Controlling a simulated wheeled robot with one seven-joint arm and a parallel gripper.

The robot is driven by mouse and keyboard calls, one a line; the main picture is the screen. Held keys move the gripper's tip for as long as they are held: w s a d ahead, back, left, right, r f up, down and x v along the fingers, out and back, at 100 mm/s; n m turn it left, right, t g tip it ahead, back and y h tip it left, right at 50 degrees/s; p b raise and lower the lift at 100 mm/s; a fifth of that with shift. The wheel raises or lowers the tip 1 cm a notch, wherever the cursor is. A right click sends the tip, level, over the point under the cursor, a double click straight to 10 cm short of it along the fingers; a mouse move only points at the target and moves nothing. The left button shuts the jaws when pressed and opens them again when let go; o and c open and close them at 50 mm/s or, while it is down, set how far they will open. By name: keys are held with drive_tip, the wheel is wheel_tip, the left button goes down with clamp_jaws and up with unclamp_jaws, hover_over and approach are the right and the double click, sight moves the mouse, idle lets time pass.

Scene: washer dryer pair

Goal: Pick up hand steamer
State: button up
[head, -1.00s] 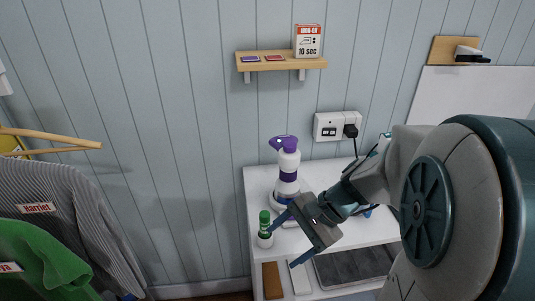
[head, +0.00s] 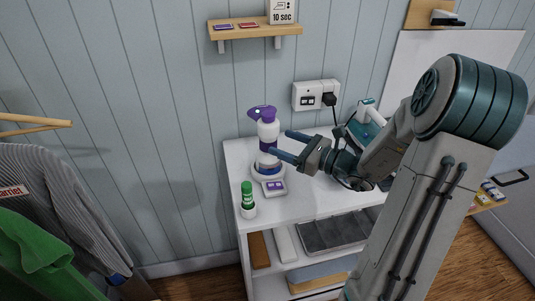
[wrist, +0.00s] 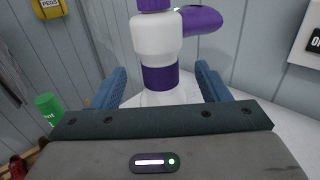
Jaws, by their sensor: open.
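The hand steamer (head: 267,131), white with a purple head and a purple band, stands upright on its base on the white shelf top, near the wall. My gripper (head: 279,143) is open, its blue fingers level and pointing left at the steamer's body. In the wrist view the steamer (wrist: 157,36) stands upright in line with the gap between the fingertips (wrist: 160,82). I cannot tell whether either finger touches it. The steamer's lower part is partly hidden in the wrist view by the gripper body.
A green-capped bottle (head: 247,199) stands on the shelf unit's (head: 300,207) front left corner. A small white device (head: 273,187) lies before the steamer. A socket with a plug (head: 316,95) and a small wooden shelf (head: 255,38) are on the wall. Clothes hang at left.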

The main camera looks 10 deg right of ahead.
sight(261, 136)
drive_tip(key=x, duration=0.5)
drive_tip(key=p+x, duration=0.1)
drive_tip(key=x, duration=0.2)
drive_tip(key=shift+f, duration=0.3)
drive_tip(key=c, duration=1)
